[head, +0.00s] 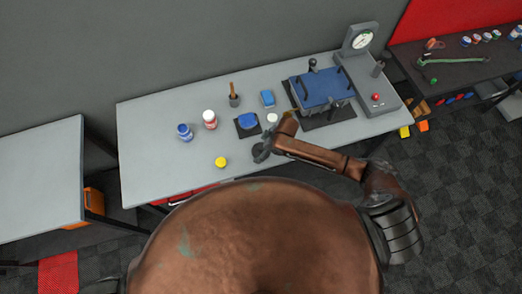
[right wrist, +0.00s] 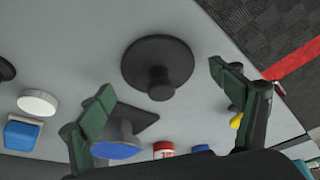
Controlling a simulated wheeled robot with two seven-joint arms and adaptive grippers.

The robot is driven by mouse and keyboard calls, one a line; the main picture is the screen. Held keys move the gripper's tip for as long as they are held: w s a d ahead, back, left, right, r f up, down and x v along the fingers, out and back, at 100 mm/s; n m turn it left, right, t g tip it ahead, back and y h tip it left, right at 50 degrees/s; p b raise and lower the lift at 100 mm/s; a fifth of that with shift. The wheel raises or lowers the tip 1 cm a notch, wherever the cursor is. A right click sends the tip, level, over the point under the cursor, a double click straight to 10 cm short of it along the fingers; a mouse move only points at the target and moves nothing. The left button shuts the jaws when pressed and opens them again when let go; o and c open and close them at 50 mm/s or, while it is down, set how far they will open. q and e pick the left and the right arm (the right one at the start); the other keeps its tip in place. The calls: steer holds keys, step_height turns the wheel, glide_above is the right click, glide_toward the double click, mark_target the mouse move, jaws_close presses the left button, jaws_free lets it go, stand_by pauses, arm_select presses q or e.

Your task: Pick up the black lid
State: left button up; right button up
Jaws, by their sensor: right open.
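The black lid (right wrist: 157,62) shows in the right wrist view as a round black disc with a knob, lying on the grey table. In the head view it is a dark shape (head: 258,154) near the table's front edge, partly hidden by my right gripper (head: 267,147). In the right wrist view my right gripper (right wrist: 162,95) is open, its two green-padded fingers apart on either side of the knob. Nothing is between the fingertips that I can see held. My left gripper is not in view.
Left of the lid stand a yellow item (head: 221,162), a blue jar (head: 184,132) and a red-and-white jar (head: 210,119). Behind it are a black pad with a blue-topped item (head: 247,122), a white disc (head: 272,118) and a blue block (head: 267,98). The table's left end is clear.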

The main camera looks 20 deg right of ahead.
steer(key=c, duration=1.2)
steer(key=shift+c, duration=0.2)
